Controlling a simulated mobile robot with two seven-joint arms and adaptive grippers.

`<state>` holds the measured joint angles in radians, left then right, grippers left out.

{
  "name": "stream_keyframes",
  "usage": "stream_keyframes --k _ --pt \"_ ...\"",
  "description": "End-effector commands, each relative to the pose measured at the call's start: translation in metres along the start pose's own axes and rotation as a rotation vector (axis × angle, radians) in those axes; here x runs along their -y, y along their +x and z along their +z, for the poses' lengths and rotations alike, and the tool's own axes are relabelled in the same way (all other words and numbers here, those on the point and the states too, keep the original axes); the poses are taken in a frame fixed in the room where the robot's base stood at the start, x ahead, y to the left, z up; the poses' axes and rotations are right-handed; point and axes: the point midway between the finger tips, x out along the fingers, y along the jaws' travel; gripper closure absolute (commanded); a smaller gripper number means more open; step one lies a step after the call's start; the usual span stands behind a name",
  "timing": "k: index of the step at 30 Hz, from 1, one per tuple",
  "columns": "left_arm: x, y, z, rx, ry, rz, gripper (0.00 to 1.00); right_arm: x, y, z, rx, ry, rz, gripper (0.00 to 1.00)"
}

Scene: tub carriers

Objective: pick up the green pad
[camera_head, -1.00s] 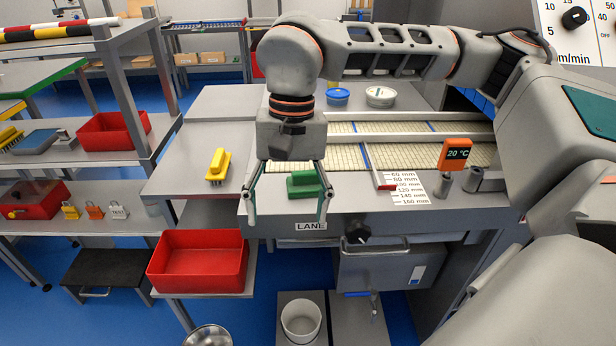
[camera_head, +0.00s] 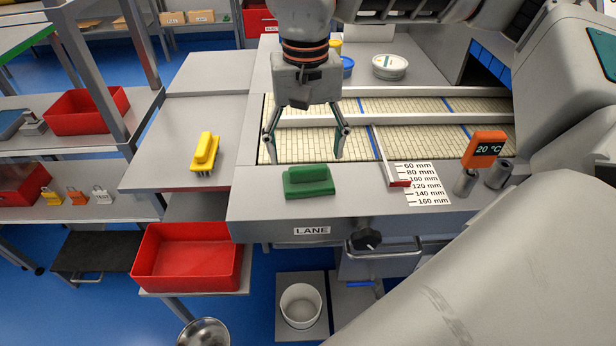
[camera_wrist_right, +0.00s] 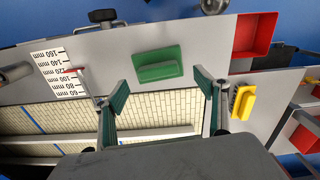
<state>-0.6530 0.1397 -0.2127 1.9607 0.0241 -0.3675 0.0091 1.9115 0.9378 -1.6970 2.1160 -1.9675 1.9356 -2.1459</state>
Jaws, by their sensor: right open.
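The green pad (camera_head: 309,181) is a block with a raised grip on top. It lies on the grey front ledge of the lane table, left of the printed mm scale. It also shows in the right wrist view (camera_wrist_right: 159,67), beyond the fingertips. My right gripper (camera_head: 306,160) is open and empty, its fingers hanging over the belt just behind the pad in the head view. In the right wrist view its fingers (camera_wrist_right: 161,84) stand spread on either side, apart from the pad. My left gripper is not in view.
A yellow brush (camera_head: 205,152) lies on the side table at left. A red bin (camera_head: 188,258) sits lower in front. An orange display (camera_head: 484,148) stands right of the scale (camera_head: 424,184). Tubs (camera_head: 390,67) stand behind the belt. The ledge around the pad is clear.

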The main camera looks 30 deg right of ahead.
Motion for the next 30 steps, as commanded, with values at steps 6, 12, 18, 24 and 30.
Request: stream_keyframes --k 6,12,18,24,30 --pt "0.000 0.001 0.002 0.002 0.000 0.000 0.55 -0.004 0.025 0.002 0.003 0.000 0.003 0.28" --pt "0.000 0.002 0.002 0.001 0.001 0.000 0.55 -0.004 0.049 0.001 0.001 -0.001 0.000 0.28" --pt "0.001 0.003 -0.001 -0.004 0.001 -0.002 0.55 -0.004 0.049 0.001 -0.001 0.000 0.000 0.28" --pt "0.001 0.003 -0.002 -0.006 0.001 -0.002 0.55 -0.004 0.049 0.001 0.000 0.000 0.000 0.70" --pt "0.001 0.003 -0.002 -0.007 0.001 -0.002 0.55 -0.004 0.049 0.001 -0.001 0.000 0.000 0.70"
